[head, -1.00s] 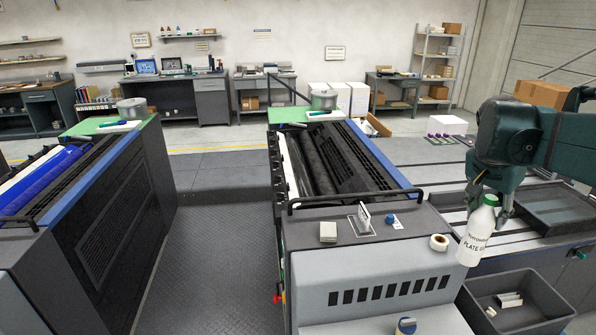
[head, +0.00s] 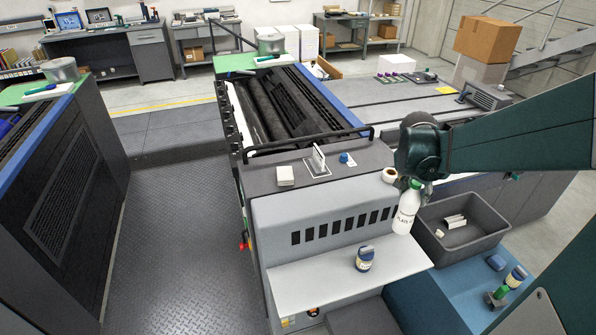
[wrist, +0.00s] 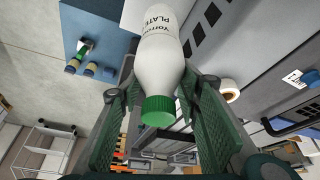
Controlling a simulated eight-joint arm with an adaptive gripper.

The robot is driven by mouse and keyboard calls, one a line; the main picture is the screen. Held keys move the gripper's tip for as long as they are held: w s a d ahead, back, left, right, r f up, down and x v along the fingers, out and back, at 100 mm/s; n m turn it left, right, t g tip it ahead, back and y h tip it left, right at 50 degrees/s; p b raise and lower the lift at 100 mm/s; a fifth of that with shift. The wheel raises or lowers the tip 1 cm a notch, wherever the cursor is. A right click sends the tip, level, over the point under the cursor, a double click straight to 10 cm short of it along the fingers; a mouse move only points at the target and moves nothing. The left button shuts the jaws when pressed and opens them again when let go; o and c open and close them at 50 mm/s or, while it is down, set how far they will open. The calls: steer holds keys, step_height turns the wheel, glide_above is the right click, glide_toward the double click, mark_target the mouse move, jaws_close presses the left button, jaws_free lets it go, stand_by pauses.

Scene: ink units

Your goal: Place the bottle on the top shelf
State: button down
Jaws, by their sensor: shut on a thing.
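A white bottle (head: 406,208) with a green cap and a "PLATE" label is in my gripper (head: 412,184), held nearly upright with a slight tilt. It hangs by the right front corner of the grey press unit. In the wrist view the bottle (wrist: 165,55) lies between the two fingers of my gripper (wrist: 158,88), its green cap towards the camera. A flat light-grey shelf (head: 320,288) juts from the unit's front, below and left of the bottle. A small jar with a blue lid (head: 364,259) stands on it. A darker, lower level under this shelf is mostly hidden.
A tape roll (head: 389,175), white block (head: 285,176), small sign (head: 319,160) and blue knob (head: 346,159) sit on the unit's top. A dark bin (head: 485,214) stands right of the bottle on a blue surface (head: 425,300) with small bottles. The grey shelf's left part is clear.

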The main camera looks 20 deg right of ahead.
mark_target(403, 227)
steer(key=shift+f, duration=3.2)
steer(key=shift+f+b, duration=0.45)
steer(key=shift+f, duration=2.5)
steer(key=shift+f+b, duration=0.3)
steer(key=shift+f, duration=1.8)
steer(key=c, duration=1.7)
jaws_free()
steer(key=shift+r, duration=0.3)
